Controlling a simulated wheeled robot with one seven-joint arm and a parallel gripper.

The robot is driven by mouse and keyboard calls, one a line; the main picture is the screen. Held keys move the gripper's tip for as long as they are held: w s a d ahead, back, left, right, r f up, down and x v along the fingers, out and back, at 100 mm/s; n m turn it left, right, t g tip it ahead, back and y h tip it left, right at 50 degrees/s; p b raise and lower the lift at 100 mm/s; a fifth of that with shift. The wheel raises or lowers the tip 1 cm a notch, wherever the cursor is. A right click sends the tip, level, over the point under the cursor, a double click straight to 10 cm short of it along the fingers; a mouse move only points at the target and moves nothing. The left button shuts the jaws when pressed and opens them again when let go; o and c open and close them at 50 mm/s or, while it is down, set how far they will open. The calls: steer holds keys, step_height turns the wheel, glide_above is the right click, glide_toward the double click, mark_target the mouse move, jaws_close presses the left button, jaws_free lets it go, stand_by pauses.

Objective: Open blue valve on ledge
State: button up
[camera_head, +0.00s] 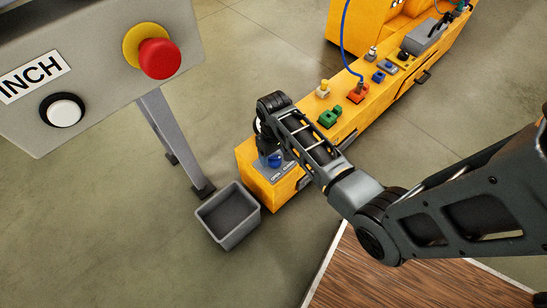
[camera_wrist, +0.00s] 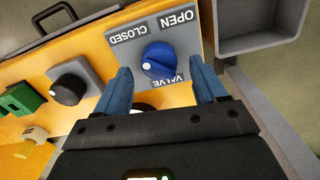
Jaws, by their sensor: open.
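The blue valve (camera_wrist: 158,61) is a round knob on a grey plate (camera_wrist: 195,45) set on the orange ledge (camera_wrist: 95,48). The plate reads OPEN, CLOSED and VALVE, upside down in the wrist view. A white dot on the knob faces left in that view, nearer the CLOSED word. My gripper (camera_wrist: 160,66) is open, with one blue finger on each side of the knob's near side. I cannot tell whether the fingers touch it. In the head view the valve (camera_head: 274,160) shows at the ledge's near end, partly covered by my gripper (camera_head: 265,150).
A grey open bin (camera_head: 210,219) stands on the floor by the ledge's end. A black knob (camera_wrist: 69,90) and a green block (camera_wrist: 20,99) sit left of the valve in the wrist view. A grey panel (camera_head: 95,95) with a red button (camera_head: 159,58) stands at upper left.

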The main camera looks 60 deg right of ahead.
steer(key=shift+f, duration=0.75)
steer(key=shift+c, duration=0.5)
steer(key=c, duration=1)
steer(key=shift+o, duration=0.2)
